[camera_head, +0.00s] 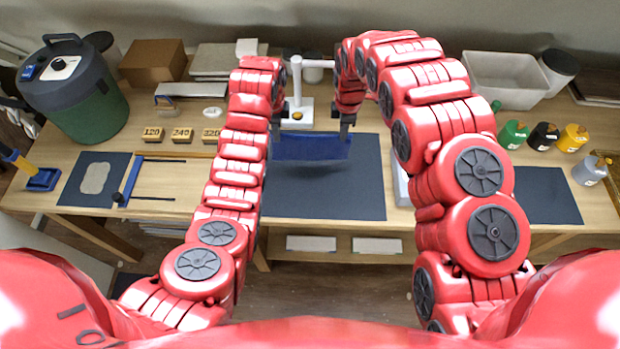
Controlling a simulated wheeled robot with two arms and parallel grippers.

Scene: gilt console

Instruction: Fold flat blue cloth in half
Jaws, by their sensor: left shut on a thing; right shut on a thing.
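The blue cloth (311,147) hangs between my two grippers over a dark blue-grey mat (330,197) in the middle of the table. Its lower edge looks raised off the mat, with a shadow below it. My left gripper (275,128) is shut on the cloth's left upper corner. My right gripper (345,128) is shut on its right upper corner. My arms hide parts of the mat's sides, and the fingertips are small in this view.
A white stand (296,107) is just behind the cloth. Number blocks (182,135) and a green canister (90,105) are to the left. A white bin (505,80) and several paint bottles (543,136) are to the right. The front of the mat is clear.

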